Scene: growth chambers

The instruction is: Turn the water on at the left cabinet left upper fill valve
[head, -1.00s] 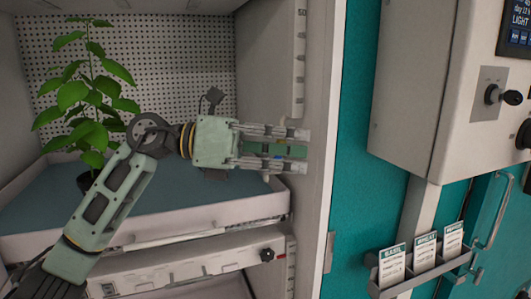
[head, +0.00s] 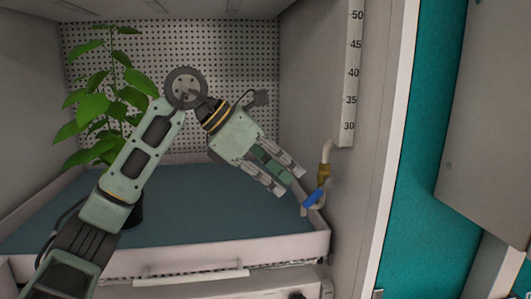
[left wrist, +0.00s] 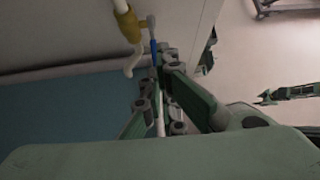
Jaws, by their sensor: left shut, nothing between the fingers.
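The fill valve (head: 323,172) is a brass fitting on a pale pipe at the chamber's right wall, below the ruler strip. Its blue lever (head: 314,197) slants down to the left, over a pale spout. My left gripper (head: 290,182) is shut and empty, pointing down and right, with its fingertips just left of the lever. In the left wrist view the brass valve (left wrist: 127,25) is at the top, and the blue lever (left wrist: 153,50) shows beside the fingers. I cannot tell whether they touch.
A potted leafy plant (head: 105,100) stands on the left of the blue-grey tray (head: 50,225), behind my left arm. The tray's pale rim runs below the gripper. The chamber's right wall and door frame (head: 385,150) stand close beside the valve.

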